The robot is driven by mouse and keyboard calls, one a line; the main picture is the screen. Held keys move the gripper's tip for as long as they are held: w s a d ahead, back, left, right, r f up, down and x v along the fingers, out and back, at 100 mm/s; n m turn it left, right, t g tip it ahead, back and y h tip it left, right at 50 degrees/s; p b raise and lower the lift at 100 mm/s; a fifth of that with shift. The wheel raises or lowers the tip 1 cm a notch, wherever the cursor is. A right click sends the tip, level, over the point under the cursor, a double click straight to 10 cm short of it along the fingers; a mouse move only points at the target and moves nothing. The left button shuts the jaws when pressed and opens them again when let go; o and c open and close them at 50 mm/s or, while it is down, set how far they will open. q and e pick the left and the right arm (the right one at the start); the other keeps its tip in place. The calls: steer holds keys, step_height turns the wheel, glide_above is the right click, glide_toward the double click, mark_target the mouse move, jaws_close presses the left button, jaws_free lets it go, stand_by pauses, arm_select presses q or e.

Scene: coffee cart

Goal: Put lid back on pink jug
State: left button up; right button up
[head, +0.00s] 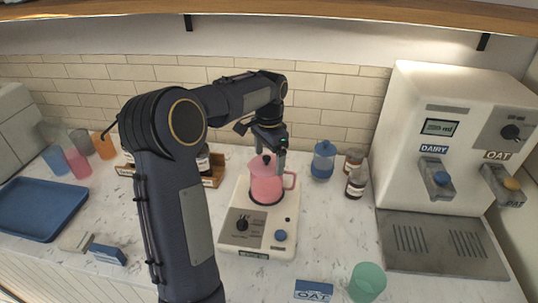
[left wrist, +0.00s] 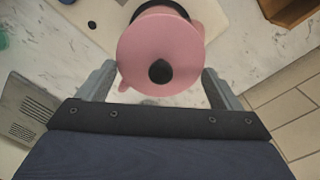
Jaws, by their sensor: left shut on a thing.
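The pink jug (head: 266,190) stands upright on a cream appliance base (head: 243,218) with a dial, its handle to the right. The pink round lid (left wrist: 145,42) with a dark knob (left wrist: 160,70) is between the fingers of my left gripper (left wrist: 160,88). In the head view my left gripper (head: 270,155) points down right over the jug's top, shut on the lid. The lid is at the jug's mouth; I cannot tell whether it is seated or slightly above. The lid hides most of the jug in the left wrist view. My right gripper is not in view.
A blue jar (head: 323,162) and brown jars (head: 356,182) stand right of the jug. A white dispenser (head: 450,130) fills the right. A green cup (head: 367,282) is at the front. A blue tray (head: 38,208) lies left. A wooden rack (head: 214,171) is behind my arm.

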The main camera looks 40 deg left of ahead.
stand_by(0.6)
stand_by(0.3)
arm_select(q)
steer(key=o, duration=0.8)
steer(key=shift+c, duration=0.2)
steer(key=shift+r+p, duration=0.1)
steer(key=shift+p, duration=0.2)
steer(key=shift+r+p, duration=2.25)
steer(key=shift+r, duration=0.25)
steer(key=shift+r+p, duration=0.7)
steer(key=shift+r, duration=0.25)
jaws_close()
